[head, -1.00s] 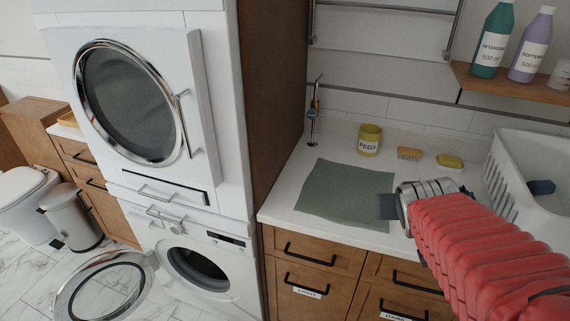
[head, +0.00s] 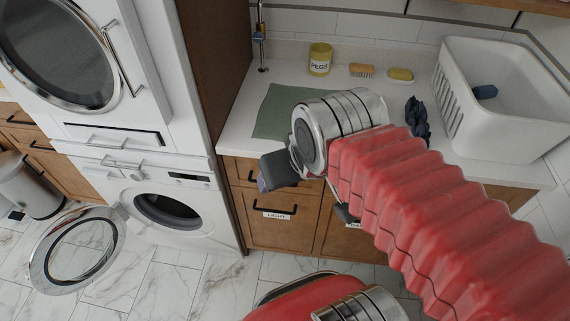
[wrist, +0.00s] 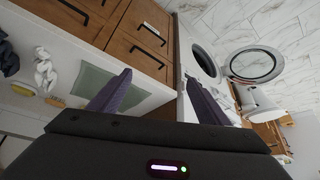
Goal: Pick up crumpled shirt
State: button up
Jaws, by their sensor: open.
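A dark crumpled cloth (head: 417,118) lies on the white counter, left of the laundry basket; it also shows at the left edge of the wrist view (wrist: 8,55). A pale, twisted cloth (wrist: 45,68) lies near it in the wrist view and is hidden behind my arm in the head view. I cannot tell which of them is the shirt. My gripper (wrist: 160,78) is open and empty, its two purple-grey fingers apart. In the head view it hangs in front of the counter, left of the dark cloth and not touching it.
A white basket (head: 505,125) with a dark blue item inside stands at right. A green mat (head: 270,118), yellow pegs pot (head: 319,62), brush (head: 361,70) and soap dish (head: 400,75) are on the counter. The washer door (head: 78,248) hangs open at left.

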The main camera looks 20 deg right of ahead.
aim_at(416, 112)
jog(key=k, duration=1)
jog(key=z, duration=1.3)
jog(key=i, duration=1.15)
jog(key=u, duration=0.05)
